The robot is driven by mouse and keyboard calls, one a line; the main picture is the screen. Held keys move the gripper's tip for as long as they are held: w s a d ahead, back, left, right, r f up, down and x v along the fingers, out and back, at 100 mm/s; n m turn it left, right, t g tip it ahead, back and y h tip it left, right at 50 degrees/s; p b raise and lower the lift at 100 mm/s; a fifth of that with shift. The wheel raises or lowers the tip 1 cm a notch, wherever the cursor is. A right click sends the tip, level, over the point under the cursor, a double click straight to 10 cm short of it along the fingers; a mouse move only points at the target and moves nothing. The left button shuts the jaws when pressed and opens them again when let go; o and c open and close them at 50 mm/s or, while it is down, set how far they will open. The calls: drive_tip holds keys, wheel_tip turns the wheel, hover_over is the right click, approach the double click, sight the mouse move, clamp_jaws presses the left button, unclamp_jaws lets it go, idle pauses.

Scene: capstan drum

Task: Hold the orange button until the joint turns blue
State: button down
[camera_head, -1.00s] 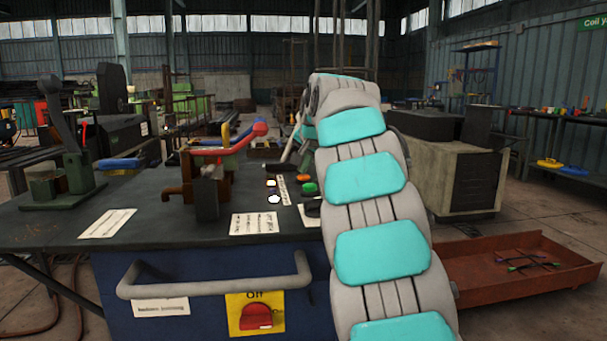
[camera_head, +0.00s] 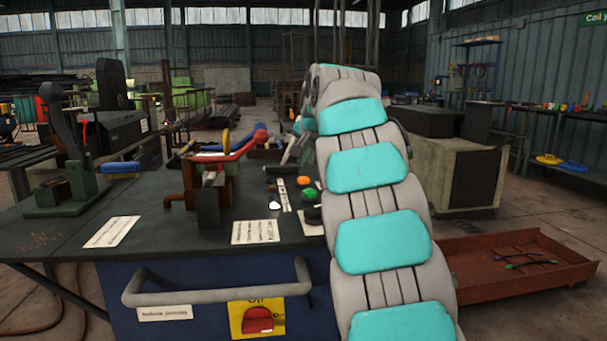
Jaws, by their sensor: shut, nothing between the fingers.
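The orange button (camera_head: 303,181) stands on the dark workbench, just behind a green button (camera_head: 310,193). My arm, grey with turquoise pads, rises on the right and bends over at the top. My gripper (camera_head: 289,160) shows small, dark and partly hidden beside the arm. It looks shut and empty, and appears behind and a little left of the orange button. I cannot tell its exact gap to the button, but no contact shows. I cannot tell which part is the joint; nothing near the button looks blue.
The workbench (camera_head: 110,205) bears a red-handled lever (camera_head: 240,150), a tall grey lever (camera_head: 62,125) at left, a white hexagonal piece (camera_head: 275,206) and paper labels. A grey handrail (camera_head: 215,291) and red switch (camera_head: 258,320) are on its front. A rusty tray (camera_head: 520,265) is at right.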

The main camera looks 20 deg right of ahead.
sight(304, 180)
drive_tip(key=shift+r+p, duration=1.3)
drive_tip(key=shift+r, duration=0.45)
drive_tip(key=shift+f, duration=0.1)
